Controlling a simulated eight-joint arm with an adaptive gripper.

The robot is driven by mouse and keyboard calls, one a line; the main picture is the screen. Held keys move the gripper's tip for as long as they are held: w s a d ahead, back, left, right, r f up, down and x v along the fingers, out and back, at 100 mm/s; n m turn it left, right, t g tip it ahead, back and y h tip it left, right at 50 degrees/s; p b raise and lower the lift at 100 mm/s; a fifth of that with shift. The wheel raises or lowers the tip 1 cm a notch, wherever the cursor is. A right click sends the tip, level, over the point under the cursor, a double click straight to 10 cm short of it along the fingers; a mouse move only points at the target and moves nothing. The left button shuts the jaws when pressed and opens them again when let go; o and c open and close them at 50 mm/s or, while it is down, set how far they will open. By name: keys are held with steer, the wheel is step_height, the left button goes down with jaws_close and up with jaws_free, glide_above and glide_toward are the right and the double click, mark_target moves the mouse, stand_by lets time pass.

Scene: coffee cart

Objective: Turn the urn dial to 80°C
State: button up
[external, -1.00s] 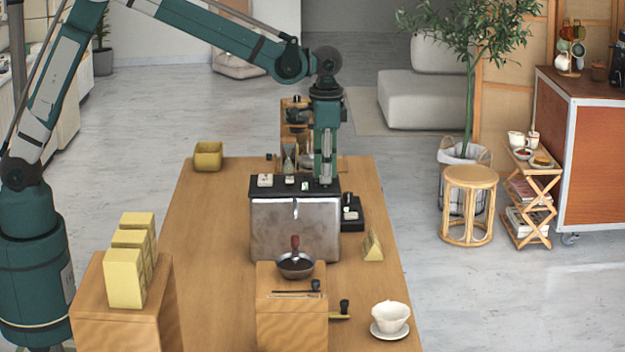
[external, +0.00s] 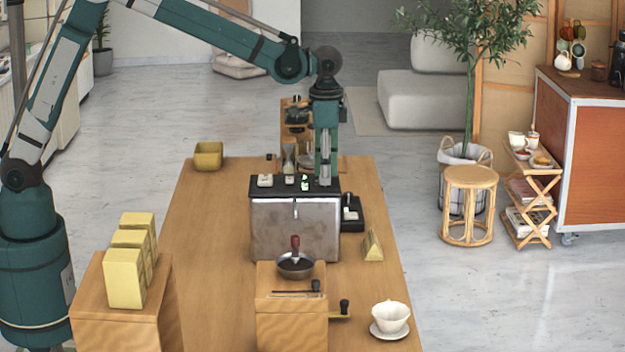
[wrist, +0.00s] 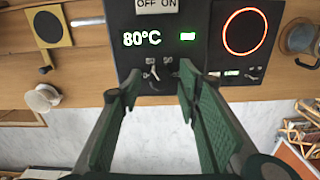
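The urn (external: 293,232) is a metal box with a black top, standing in the middle of the wooden table. In the wrist view its black panel (wrist: 118,60) carries large white "80°C" text and a lit green indicator (wrist: 187,37). A small dial (wrist: 153,74) with a pale pointer and small marks sits below the text. My gripper (wrist: 159,82) has its fingers spread apart with nothing gripped, and the dial shows between and just beyond the fingertips. In the external view my gripper (external: 325,182) points down at the right part of the urn top. Contact is not clear.
A panel with a glowing red ring (wrist: 245,32) lies right of the urn in the wrist view. A black box (external: 352,216) stands right of the urn. A white dripper (external: 390,316) stands near the front right.

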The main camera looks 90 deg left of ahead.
steer(key=shift+r, duration=0.1)
step_height(320, 180, up, 12)
stand_by(0.8)
steer(key=shift+s, duration=0.15)
steer(key=s+d+r+t+b, duration=0.2)
steer(key=s, duration=1)
steer(key=s+d+r+t+b, duration=0.1)
steer(key=s+d+t, duration=0.15)
steer(key=s, duration=0.95)
steer(key=s+d+f+t+b, duration=0.1)
steer(key=s+f, duration=0.5)
steer(key=s, duration=0.4)
steer(key=s+d+f+t+b, duration=0.1)
steer(key=s+f+b, duration=0.1)
steer(key=s+f, duration=0.4)
steer(key=s, duration=0.5)
steer(key=shift+d+n+t, duration=0.25)
steer(key=shift+n+t, duration=0.1)
steer(key=shift+n, duration=0.05)
